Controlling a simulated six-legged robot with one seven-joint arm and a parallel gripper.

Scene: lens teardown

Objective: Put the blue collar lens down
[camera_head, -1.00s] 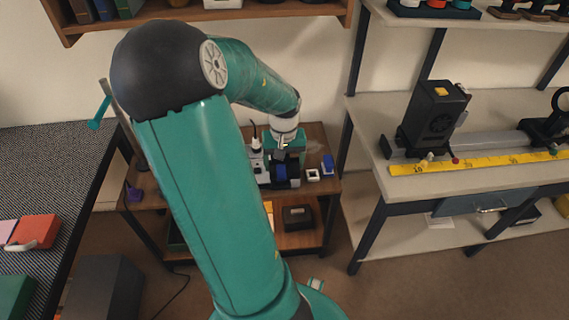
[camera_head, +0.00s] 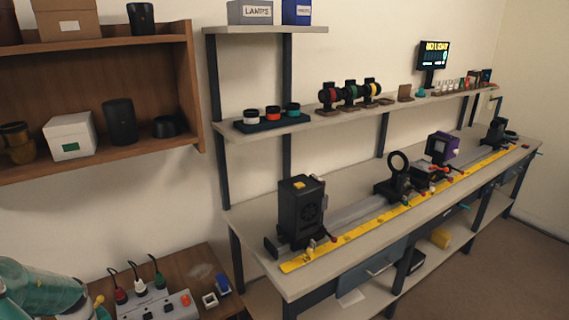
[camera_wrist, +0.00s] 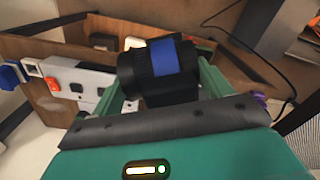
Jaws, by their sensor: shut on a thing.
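The blue collar lens (camera_wrist: 160,62) is a black barrel with a blue band. It shows in the wrist view between the two green fingers of my gripper (camera_wrist: 162,80), which is shut on it. Its lower part is partly hidden by the gripper's dark front edge. The small brown wooden table lies behind it, and I cannot tell whether the lens is clear of that surface. In the head view, only part of my green arm shows at the lower left, and neither the gripper nor the lens is in sight.
The small wooden table (camera_head: 182,262) carries a power strip (camera_head: 160,306) with plugs and two small blocks. The long grey bench (camera_head: 262,215) holds a black lamp housing (camera_head: 301,210), a rail and a yellow ruler (camera_head: 350,235). A dark tray (camera_head: 262,125) with several ringed lenses sits on the shelf above.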

